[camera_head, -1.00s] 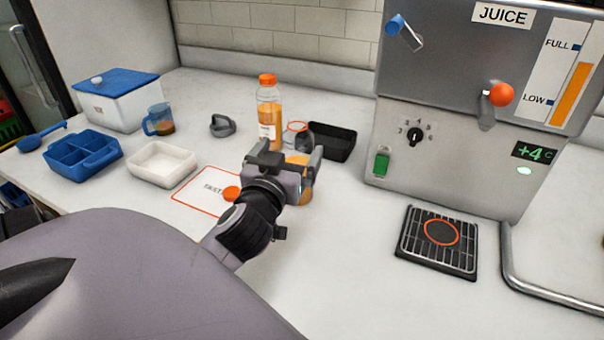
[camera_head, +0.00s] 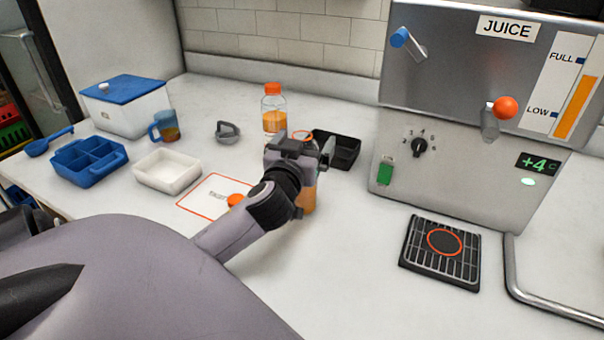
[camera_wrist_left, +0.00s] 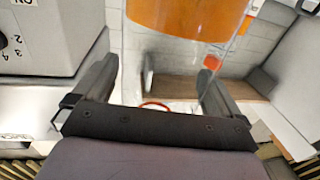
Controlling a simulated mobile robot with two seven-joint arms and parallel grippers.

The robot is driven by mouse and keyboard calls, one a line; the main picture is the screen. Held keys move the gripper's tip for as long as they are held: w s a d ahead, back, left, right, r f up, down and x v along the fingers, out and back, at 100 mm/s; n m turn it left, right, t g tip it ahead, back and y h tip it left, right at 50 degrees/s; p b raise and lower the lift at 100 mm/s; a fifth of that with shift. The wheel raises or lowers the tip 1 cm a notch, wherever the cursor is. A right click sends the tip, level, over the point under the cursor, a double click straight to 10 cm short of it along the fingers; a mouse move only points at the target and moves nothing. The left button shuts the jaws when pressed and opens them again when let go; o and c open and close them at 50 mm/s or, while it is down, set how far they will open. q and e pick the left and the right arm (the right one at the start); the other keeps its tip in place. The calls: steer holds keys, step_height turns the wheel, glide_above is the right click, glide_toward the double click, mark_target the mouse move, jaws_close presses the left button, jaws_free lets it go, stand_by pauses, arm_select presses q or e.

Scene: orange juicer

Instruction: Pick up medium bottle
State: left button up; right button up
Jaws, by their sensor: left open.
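An orange-filled bottle (camera_head: 309,198) stands on the counter, mostly hidden behind my left gripper (camera_head: 314,158) in the head view. Only its lower right part shows. In the left wrist view, a clear bottle with orange contents (camera_wrist_left: 190,14) fills the top, beyond the spread fingers of my left gripper (camera_wrist_left: 157,92). The gripper is open, and I cannot tell whether it touches the bottle. A taller-looking bottle with an orange cap (camera_head: 273,108) stands behind. The bottles' sizes are hard to compare because of the hiding. My right gripper is not in view.
A black tray (camera_head: 346,150) and an orange-rimmed clear vessel (camera_head: 302,136) are close behind the gripper. A white mat (camera_head: 205,203) with an orange cap (camera_head: 236,200) lies left. The juicer (camera_head: 455,165) and its drip grate (camera_head: 440,262) are right. The front counter is clear.

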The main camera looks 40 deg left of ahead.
arm_select(q)
steer(key=c, duration=1.7)
steer(key=shift+c, duration=0.2)
steer(key=shift+r, duration=0.1)
